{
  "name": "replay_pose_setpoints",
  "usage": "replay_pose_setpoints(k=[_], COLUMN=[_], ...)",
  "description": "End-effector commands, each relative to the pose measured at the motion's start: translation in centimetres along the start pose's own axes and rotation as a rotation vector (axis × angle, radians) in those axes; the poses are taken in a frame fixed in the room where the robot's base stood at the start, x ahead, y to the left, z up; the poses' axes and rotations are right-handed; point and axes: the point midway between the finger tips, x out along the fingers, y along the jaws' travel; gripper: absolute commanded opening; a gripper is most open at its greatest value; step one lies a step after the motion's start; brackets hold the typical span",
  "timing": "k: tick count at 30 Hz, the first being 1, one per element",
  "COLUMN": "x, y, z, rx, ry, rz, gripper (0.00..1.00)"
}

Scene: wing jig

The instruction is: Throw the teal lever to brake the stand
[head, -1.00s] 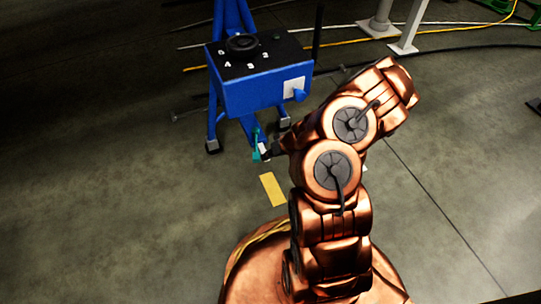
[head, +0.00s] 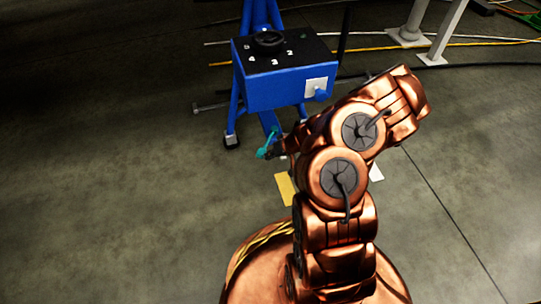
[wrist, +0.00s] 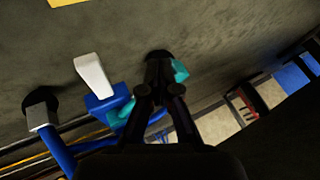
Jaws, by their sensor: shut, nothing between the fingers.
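The teal lever (head: 266,148) is low on the blue stand (head: 270,92), near its foot. It slants from lower left to upper right in the head view. My gripper (head: 276,149) is beside it, at its right, seemingly touching; the exact contact is unclear. In the wrist view my gripper (wrist: 159,66) is shut with its fingers together and nothing between them. A teal end (wrist: 180,71) shows just right of the fingertips, and another teal part (wrist: 118,114) shows left of them. The fingers hide the middle of the lever.
A white tab (wrist: 93,76) sticks up from a blue bracket left of the fingers. The stand's box has a dark numbered top (head: 287,53) and a white plate (head: 316,86). A yellow floor mark (head: 285,188) lies below. Open floor is at the left.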

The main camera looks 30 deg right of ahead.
Motion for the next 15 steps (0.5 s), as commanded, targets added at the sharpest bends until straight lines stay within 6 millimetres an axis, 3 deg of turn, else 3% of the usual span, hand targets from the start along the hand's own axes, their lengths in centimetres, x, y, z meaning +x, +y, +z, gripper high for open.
replay_pose_setpoints(k=[1, 8, 15], x=[0.2, 0.19, -0.73], y=[-0.7, -0.79, 0.16], z=[-0.11, -0.1, 0.55], rx=[-0.006, -0.006, -0.006], ry=[-0.002, -0.002, -0.003], rz=[-0.011, -0.013, -0.014], gripper=[0.0, 0.0, 0.0])
